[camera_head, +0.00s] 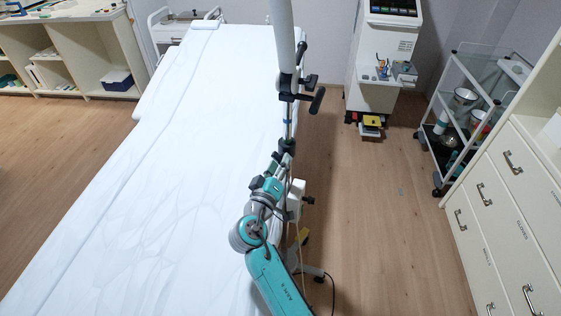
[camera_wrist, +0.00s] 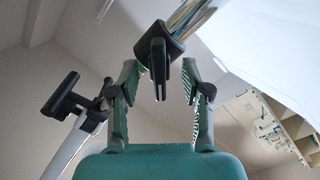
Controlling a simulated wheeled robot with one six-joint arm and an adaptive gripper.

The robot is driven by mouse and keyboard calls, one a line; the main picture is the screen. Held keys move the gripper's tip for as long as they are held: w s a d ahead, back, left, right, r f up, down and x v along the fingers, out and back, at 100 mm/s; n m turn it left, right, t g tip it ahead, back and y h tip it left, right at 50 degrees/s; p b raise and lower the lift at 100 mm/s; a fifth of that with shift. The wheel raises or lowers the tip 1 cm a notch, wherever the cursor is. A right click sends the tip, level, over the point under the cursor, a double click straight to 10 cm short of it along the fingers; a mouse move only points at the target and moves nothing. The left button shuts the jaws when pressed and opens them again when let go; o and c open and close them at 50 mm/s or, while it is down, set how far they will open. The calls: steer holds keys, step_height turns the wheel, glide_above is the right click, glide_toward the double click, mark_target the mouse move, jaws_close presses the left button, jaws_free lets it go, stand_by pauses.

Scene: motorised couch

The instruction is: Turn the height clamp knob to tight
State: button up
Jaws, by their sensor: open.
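A black clamp piece (camera_wrist: 160,48) with a narrow lever-like part lies between my fingers in the wrist view. It seems to match the black collar (camera_head: 287,147) low on the thin upright pole in the head view. I take it for the height clamp knob, but cannot be sure. My gripper (camera_wrist: 159,70) is open, with one finger on each side of this piece and gaps visible on both sides. In the head view my gripper (camera_head: 277,163) is small and partly hidden just below the collar. The knob's tightness cannot be told.
Another black clamp with a T-shaped handle (camera_head: 317,100) sits higher on the pole. The white couch (camera_head: 150,200) lies to the left. A white device (camera_head: 385,60), a glass trolley (camera_head: 465,110) and drawers (camera_head: 510,200) stand right. Floor (camera_head: 385,220) between is clear.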

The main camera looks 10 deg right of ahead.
steer(key=shift+w+d, duration=0.35)
steer(key=shift+w, duration=0.3)
jaws_close()
steer(key=shift+n, duration=0.3)
steer(key=n, duration=0.4)
steer(key=shift+n, duration=2.1)
